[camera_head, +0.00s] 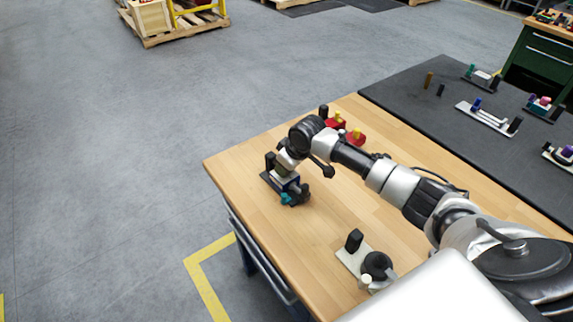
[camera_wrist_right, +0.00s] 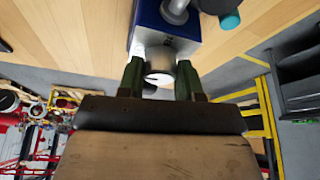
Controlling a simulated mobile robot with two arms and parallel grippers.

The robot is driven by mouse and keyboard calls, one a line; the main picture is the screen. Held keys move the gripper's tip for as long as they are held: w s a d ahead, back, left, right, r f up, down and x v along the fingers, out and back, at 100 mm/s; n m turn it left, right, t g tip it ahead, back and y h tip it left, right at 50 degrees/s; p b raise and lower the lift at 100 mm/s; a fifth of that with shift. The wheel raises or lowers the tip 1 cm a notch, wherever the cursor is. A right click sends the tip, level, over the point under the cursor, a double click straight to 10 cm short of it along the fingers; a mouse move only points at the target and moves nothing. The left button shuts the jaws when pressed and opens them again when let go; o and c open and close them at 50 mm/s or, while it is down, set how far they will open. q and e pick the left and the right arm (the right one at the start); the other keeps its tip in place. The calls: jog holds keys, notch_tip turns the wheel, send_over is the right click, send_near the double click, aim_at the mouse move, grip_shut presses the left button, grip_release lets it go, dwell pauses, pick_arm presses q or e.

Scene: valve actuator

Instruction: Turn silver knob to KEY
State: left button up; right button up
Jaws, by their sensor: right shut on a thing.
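The valve actuator with a blue body (camera_wrist_right: 186,42) stands near the left edge of the wooden table, in the head view (camera_head: 291,186). A teal cap (camera_wrist_right: 230,20) sits on its side and also shows in the head view (camera_head: 287,199). The silver knob (camera_wrist_right: 159,62) projects from the blue body in the right wrist view. My right gripper (camera_wrist_right: 160,78) has one green-grey finger on each side of the knob and is shut on it. In the head view, my right gripper (camera_head: 284,160) is at the actuator and largely covers the knob. No KEY mark is readable. My left gripper is not in view.
A red device with yellow parts (camera_head: 356,137) stands behind my right arm. A pale plate with a black block and round black part (camera_head: 376,264) lies at the table's front. A dark table (camera_head: 405,90) adjoins at right with several devices.

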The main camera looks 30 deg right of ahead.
jog(key=o, duration=0.9)
jog(key=shift+o, duration=0.2)
jog(key=b+v, duration=0.1)
jog(key=v, duration=0.9)
jog(key=shift+r+b, duration=0.35)
jog(key=shift+r, duration=0.05)
jog(key=shift+s, duration=0.1)
